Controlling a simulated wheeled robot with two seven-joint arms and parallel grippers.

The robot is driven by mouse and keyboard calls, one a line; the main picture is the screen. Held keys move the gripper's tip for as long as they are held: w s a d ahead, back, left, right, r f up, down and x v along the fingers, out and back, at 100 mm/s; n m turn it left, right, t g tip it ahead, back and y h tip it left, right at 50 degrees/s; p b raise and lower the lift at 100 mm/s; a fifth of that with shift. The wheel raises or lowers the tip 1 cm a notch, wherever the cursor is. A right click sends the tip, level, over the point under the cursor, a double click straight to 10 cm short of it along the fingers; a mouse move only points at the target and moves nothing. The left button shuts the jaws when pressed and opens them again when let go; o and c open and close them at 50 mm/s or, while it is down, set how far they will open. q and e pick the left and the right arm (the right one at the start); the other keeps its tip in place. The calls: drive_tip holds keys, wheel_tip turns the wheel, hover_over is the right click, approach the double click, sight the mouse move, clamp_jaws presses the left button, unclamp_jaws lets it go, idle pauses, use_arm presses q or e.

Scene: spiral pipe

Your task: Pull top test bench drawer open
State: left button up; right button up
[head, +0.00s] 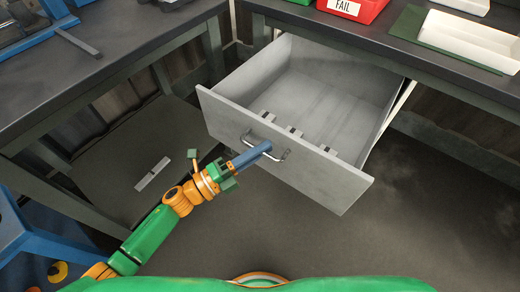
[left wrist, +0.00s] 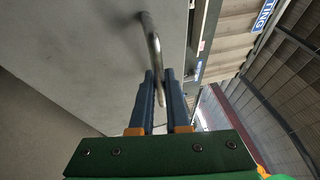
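The grey test bench drawer (head: 268,138) stands pulled far out from under the bench, and its empty inside shows. A curved metal handle (head: 284,154) is on its front panel; the handle also shows in the left wrist view (left wrist: 151,40). My left gripper (head: 266,147) is at the handle, its blue fingers reaching it from the front left. In the left wrist view the handle bar passes between the two fingertips (left wrist: 160,78), with little or no gap beside it. The drawer front (left wrist: 90,50) fills the upper left there. My right gripper is not in view.
The dark bench top (head: 420,65) holds a red bin (head: 352,10) marked FAIL, a white tray (head: 470,38) and a green mat. Another bench (head: 100,60) stands at the left. A blue frame (head: 30,235) is at lower left. The floor before the drawer is clear.

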use_arm(q)
drive_tip(key=o, duration=0.4)
drive_tip(key=shift+a, duration=0.1)
drive_tip(key=v, duration=0.7)
drive_tip(key=shift+b, duration=0.35)
